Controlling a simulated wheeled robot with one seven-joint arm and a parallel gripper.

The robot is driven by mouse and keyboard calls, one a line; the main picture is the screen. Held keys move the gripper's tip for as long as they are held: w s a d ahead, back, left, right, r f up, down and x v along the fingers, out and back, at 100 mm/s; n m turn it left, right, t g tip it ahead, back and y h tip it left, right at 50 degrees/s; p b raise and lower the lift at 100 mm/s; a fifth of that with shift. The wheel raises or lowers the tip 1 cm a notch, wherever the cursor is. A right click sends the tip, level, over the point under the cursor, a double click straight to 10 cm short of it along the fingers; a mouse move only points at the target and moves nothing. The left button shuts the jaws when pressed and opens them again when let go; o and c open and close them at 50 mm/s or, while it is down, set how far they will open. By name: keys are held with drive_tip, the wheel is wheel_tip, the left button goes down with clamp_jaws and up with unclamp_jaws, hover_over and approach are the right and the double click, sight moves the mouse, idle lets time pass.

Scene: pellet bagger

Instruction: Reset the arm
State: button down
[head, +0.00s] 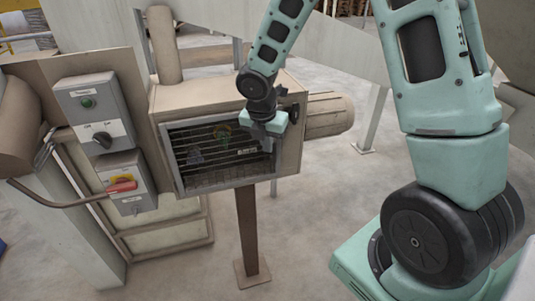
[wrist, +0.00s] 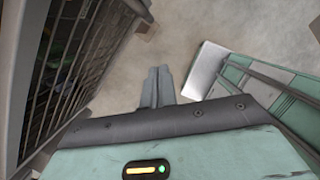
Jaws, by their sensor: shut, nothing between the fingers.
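My gripper (head: 272,143) is at the end of my teal arm, in front of the right part of the barred opening of a beige machine housing (head: 290,160). In the wrist view my gripper (wrist: 158,72) has its two grey fingers together, pointing away over the floor, with nothing between them. The dark bars (wrist: 48,85) of the housing stand to the left of the fingers in that view. I cannot tell how far the fingertips are from the bars in the head view.
A brown post (head: 247,230) supports the housing. Concrete floor (head: 310,230) lies open between the post and my base.

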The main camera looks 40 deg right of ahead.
drive_tip(key=shift+v, duration=1.6)
